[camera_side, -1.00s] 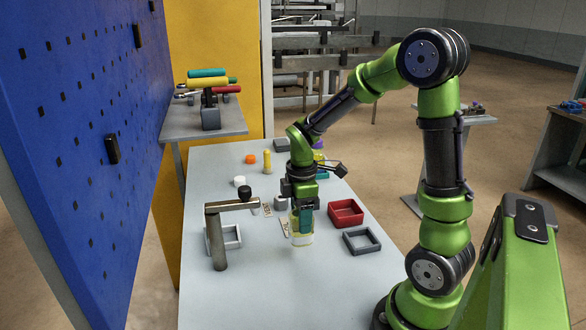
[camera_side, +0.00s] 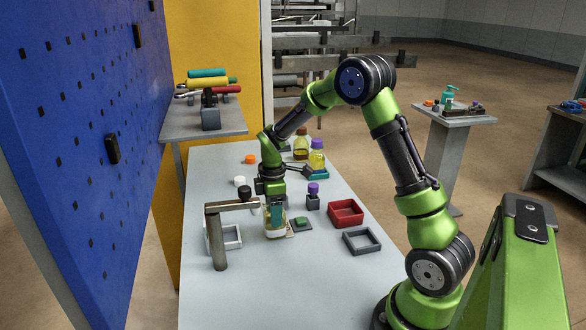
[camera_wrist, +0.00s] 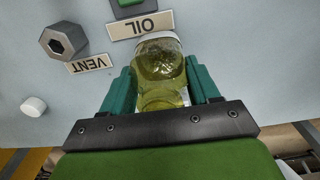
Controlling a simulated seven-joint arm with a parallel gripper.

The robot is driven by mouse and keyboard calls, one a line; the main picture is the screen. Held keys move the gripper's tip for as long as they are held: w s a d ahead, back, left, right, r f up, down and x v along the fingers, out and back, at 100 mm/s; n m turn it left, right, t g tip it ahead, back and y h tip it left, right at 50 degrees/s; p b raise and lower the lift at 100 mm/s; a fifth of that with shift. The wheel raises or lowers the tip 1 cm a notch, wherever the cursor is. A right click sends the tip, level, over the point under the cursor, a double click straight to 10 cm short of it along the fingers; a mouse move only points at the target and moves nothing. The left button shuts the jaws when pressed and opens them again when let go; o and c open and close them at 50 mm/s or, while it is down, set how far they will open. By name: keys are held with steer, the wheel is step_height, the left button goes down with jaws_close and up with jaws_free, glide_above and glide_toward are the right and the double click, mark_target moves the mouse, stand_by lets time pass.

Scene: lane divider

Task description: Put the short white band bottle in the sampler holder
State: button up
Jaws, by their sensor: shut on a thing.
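My gripper (camera_side: 275,214) is shut on a short clear bottle (camera_side: 275,230) with yellowish liquid, held upright or nearly so, low over the table. In the wrist view the bottle (camera_wrist: 162,75) sits between the teal fingers (camera_wrist: 161,88), with a white band at its far end. A white square frame (camera_side: 236,242) lies left of the bottle, below a grey post with a side arm (camera_side: 218,245); it looks like the sampler holder, though no label shows on it. The post hides part of the frame. I cannot tell whether the bottle touches the table.
A red box (camera_side: 345,213) and a dark square frame (camera_side: 361,241) lie to the right. OIL (camera_wrist: 139,26) and VENT (camera_wrist: 88,64) labels lie near the bottle. Capped bottles (camera_side: 317,158) stand behind.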

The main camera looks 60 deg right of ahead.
steer(key=o, duration=1)
steer(key=shift+f, duration=0.15)
steer(key=shift+o, duration=0.2)
step_height(320, 180, up, 12)
steer(key=shift+f, duration=0.1)
steer(key=s+a+r+m+t+y, duration=0.1)
steer(key=s+a+r+m+t, duration=0.2)
steer(key=s+a+m, duration=0.3)
steer(key=s+a+r+m+t, duration=0.4)
steer(key=s+a+r+m, duration=0.1)
steer(key=s+a, duration=0.5)
steer(key=shift+s+m+y, duration=0.35)
steer(key=shift+m+y, duration=0.05)
steer(key=shift+m, duration=0.2)
steer(key=shift+s+a+f+m, duration=0.25)
steer(key=shift+s+a+m, duration=0.1)
steer(key=shift+s+m, duration=0.1)
